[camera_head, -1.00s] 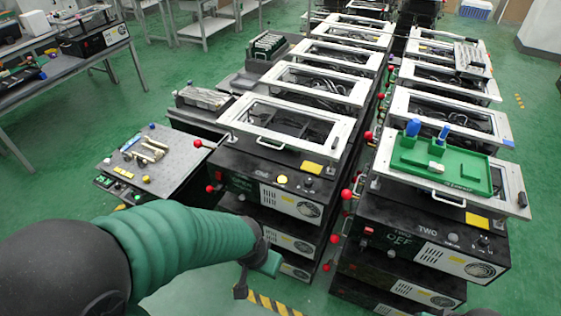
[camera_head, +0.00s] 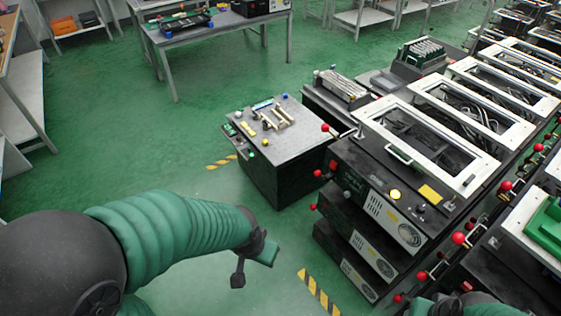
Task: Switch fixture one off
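The nearest black fixture (camera_head: 372,190) with a white frame on top stands right of centre. It appears to be fixture one, but its label is too small to read. A red-balled lever (camera_head: 325,127) sticks out to the left from its top left side. Its front has a yellow button (camera_head: 395,194), a red switch (camera_head: 333,165) and a round fan grille. My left gripper (camera_head: 253,264) is to the left of and in front of the fixture, apart from it. Its fingers look spread and empty. Part of my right arm shows at the bottom right edge; its gripper is out of sight.
More fixtures are stacked below and in rows behind. A neighbouring fixture with a green tray (camera_head: 545,228) is cut off at the right, with red-balled levers between the rows. A dark cart (camera_head: 280,150) with small parts stands left of the fixture.

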